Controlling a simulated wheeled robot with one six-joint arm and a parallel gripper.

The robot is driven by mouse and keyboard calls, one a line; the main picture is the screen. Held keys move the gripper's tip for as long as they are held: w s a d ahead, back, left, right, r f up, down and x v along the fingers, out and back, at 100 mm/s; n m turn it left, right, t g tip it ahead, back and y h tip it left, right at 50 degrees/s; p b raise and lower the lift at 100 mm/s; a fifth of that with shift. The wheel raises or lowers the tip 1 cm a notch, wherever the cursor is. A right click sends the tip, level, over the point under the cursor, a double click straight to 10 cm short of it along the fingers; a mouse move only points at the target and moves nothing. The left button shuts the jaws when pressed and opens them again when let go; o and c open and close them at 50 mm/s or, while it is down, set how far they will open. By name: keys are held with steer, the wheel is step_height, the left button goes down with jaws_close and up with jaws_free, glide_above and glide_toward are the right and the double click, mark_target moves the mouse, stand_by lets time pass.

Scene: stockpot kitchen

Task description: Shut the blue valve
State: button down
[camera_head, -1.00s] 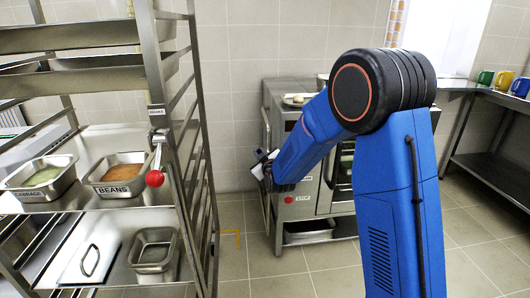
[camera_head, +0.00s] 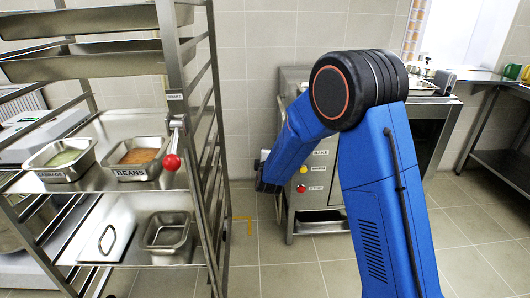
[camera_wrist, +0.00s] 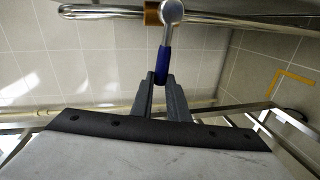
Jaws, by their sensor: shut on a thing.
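The blue valve lever (camera_wrist: 163,64) shows in the wrist view. It hangs down from a round metal hub (camera_wrist: 171,11) beside a brass-coloured fitting (camera_wrist: 152,13) on a steel pipe. My gripper (camera_wrist: 162,80) is shut on the lower end of the blue lever, one dark finger on each side. There the fingers and the valve are hidden or too small to make out.
A steel rack (camera_head: 190,110) stands at the left, with a red-knobbed brake lever (camera_head: 172,162) on its post and steel food pans on its shelves. A table with mugs (camera_head: 512,71) is at the far right. Tiled floor (camera_head: 290,265) is clear in front.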

steer(key=shift+a+f+n, duration=0.1)
steer(key=shift+f+n, duration=0.5)
steer(key=shift+f, duration=0.05)
steer(key=c, duration=2)
jaws_free()
steer(key=s+r, duration=0.3)
steer(key=s, duration=1.4)
steer(key=shift+r, duration=0.2)
